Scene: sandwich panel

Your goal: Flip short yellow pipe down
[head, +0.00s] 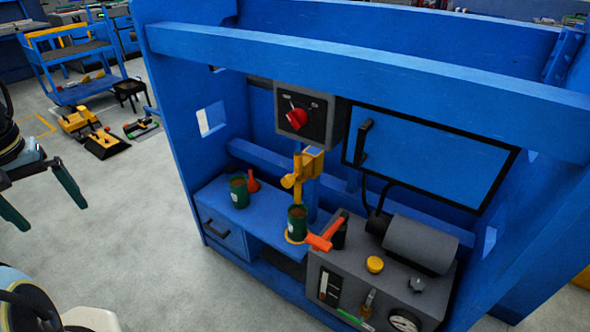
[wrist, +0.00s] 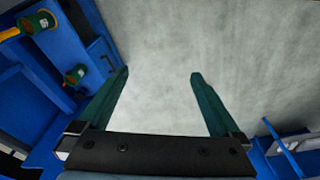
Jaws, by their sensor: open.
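A yellow pipe piece (head: 303,168) stands inside the blue panel frame, below a dark box with a red knob. It has a short, round, stubby part on its left side; I cannot tell exactly which part is the short pipe. My gripper (head: 53,218) is at the far left in the head view, well apart from the pipe, with dark green fingers spread over the floor. In the wrist view my gripper (wrist: 160,76) is open and empty, with only grey floor between its fingers.
Two green cans (head: 239,191) (head: 297,222) stand near the pipe, with an orange-red handle (head: 326,236) beside one. The red knob (head: 297,118) is above. A blue beam (head: 370,72) crosses the panel's top front. A blue cart (head: 75,60) stands behind left. Floor (head: 140,230) between is clear.

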